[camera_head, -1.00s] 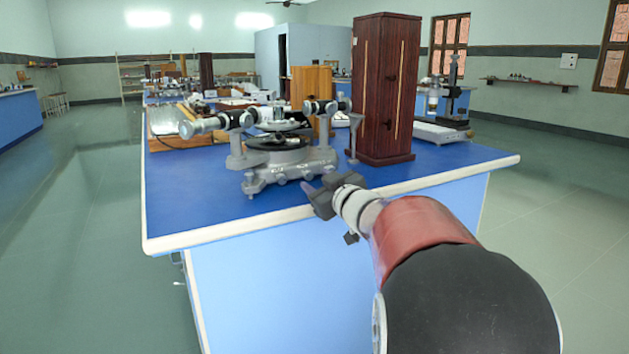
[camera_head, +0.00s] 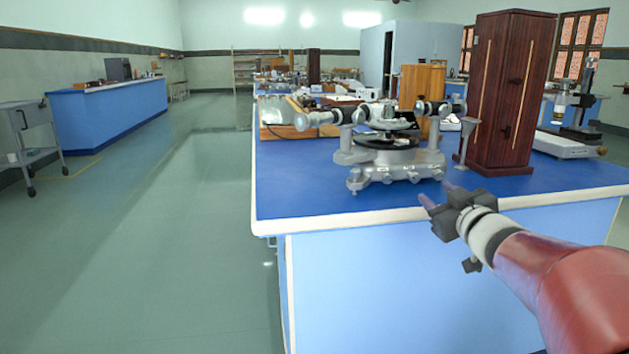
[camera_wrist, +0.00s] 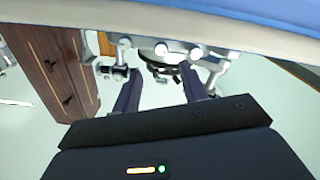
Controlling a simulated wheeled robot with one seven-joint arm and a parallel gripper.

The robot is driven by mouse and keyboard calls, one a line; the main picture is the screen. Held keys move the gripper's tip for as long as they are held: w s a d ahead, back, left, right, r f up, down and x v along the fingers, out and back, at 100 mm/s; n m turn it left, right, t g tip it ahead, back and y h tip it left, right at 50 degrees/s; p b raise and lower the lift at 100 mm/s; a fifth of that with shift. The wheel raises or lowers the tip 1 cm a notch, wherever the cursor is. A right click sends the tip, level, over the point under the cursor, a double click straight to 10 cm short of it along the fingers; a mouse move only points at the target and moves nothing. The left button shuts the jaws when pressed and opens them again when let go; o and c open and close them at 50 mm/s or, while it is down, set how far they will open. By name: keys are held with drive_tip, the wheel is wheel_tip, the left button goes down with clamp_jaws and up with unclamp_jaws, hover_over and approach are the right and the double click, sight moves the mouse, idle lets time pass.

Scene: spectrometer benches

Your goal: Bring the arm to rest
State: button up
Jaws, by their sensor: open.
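My arm reaches in from the lower right in the head view. My gripper (camera_head: 436,193) is open and empty, at the near edge of the blue-topped bench (camera_head: 300,192). The grey metal spectrometer (camera_head: 388,160) stands on the bench just beyond the fingers and seems apart from them. In the wrist view my gripper (camera_wrist: 165,85) shows two dark fingers spread apart with nothing between them. The spectrometer (camera_wrist: 170,50) shows beyond the fingertips there.
A tall dark wooden cabinet (camera_head: 503,95) stands on the bench to the right of the spectrometer. A microscope-like instrument (camera_head: 580,105) is farther right. A blue counter (camera_head: 110,118) and a grey trolley (camera_head: 30,145) stand at the left. The floor (camera_head: 190,215) left of the bench is clear.

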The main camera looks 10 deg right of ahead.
drive_tip(key=s+a+f+m+g, duration=0.1)
drive_tip(key=s+a+f+g, duration=0.3)
drive_tip(key=s, duration=0.4)
drive_tip(key=s+a+f+m+g, duration=0.1)
drive_tip(key=s+a+f+g, duration=0.3)
drive_tip(key=s+a+f, duration=0.2)
drive_tip(key=s+a+f+m+g+p, duration=0.1)
drive_tip(key=s+a+f+g, duration=0.3)
drive_tip(key=s, duration=0.8)
drive_tip(key=a+f+m, duration=0.1)
drive_tip(key=a+f, duration=0.1)
drive_tip(key=a, duration=0.2)
drive_tip(key=shift+a, duration=0.3)
